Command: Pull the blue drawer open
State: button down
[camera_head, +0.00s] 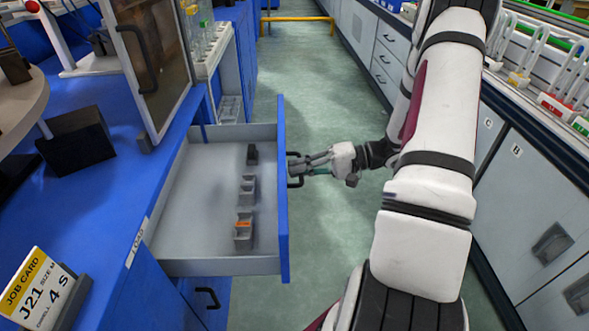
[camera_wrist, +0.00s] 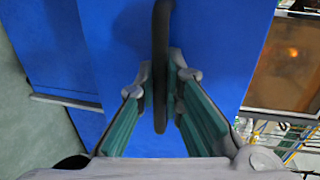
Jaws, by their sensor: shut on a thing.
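The blue drawer (camera_head: 283,190) stands well out from the blue bench in the head view, and its grey inside shows. Its blue front also fills much of the wrist view (camera_wrist: 235,40). My gripper (camera_head: 300,167) is at the outer face of the drawer front, at the black handle (camera_head: 293,181). In the wrist view my gripper's green-padded fingers (camera_wrist: 160,95) stand on both sides of the dark handle (camera_wrist: 161,50) and are shut on it. In the drawer lie several small grey blocks or holders (camera_head: 244,232), one with an orange part.
A job card (camera_head: 38,290) stands on the blue bench top (camera_head: 100,195) at the left. A framed clear panel (camera_head: 150,60) stands behind the drawer.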

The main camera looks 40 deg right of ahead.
jog(key=c, duration=1.7)
grip_release()
jog(key=shift+d, duration=0.1)
jog(key=v, duration=1.2)
